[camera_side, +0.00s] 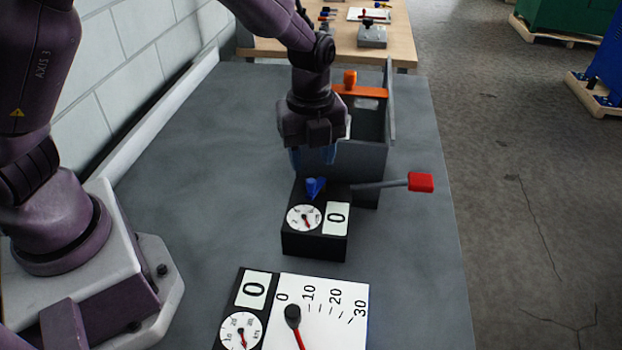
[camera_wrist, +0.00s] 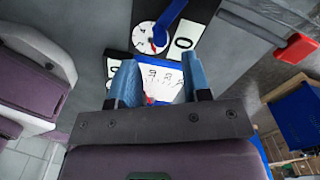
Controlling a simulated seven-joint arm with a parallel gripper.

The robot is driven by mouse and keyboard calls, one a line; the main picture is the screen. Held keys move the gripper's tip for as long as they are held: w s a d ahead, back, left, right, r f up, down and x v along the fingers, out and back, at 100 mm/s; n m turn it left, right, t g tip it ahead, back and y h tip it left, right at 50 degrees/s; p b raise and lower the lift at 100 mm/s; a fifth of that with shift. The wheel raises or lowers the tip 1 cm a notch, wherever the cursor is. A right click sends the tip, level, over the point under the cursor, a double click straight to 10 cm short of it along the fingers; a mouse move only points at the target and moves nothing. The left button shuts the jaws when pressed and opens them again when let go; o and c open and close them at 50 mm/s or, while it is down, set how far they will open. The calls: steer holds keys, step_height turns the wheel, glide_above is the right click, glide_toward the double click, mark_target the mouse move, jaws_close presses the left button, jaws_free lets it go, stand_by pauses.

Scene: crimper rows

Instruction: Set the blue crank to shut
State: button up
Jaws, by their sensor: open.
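The blue crank (camera_side: 315,187) sits on top of a black box (camera_side: 315,245), behind its round dial and a label reading 0. It also shows in the wrist view as a blue bar (camera_wrist: 172,18) slanting up from beside the dial. My gripper (camera_side: 313,160) points down just above the crank, its blue fingers apart with nothing seen between them. In the wrist view the two light-blue fingers (camera_wrist: 162,78) are spread. The crank's exact setting cannot be told.
A lever with a red grip (camera_side: 420,182) sticks out to the right of the black box. A grey upright housing with an orange bar (camera_side: 360,91) stands behind. A white scale plate (camera_side: 330,300) with a red pointer lies in front. The grey bench is clear at left.

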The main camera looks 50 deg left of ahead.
mark_target(310, 180)
step_height(310, 180, down, 6)
steer(key=shift+f, duration=0.1)
steer(key=shift+c, duration=0.4)
jaws_close()
steer(key=shift+a+m, duration=0.1)
steer(key=shift+m, duration=0.3)
steer(key=m, duration=0.1)
steer(key=a+m, duration=0.1)
steer(key=m, duration=0.2)
steer(key=shift+s+a, duration=0.2)
steer(key=shift+a, duration=0.05)
steer(key=shift+w+a+m, duration=0.1)
steer(key=shift+a+m, duration=0.3)
steer(key=shift+m, duration=0.75)
steer(key=shift+a+m, duration=0.35)
steer(key=shift+m, duration=0.8)
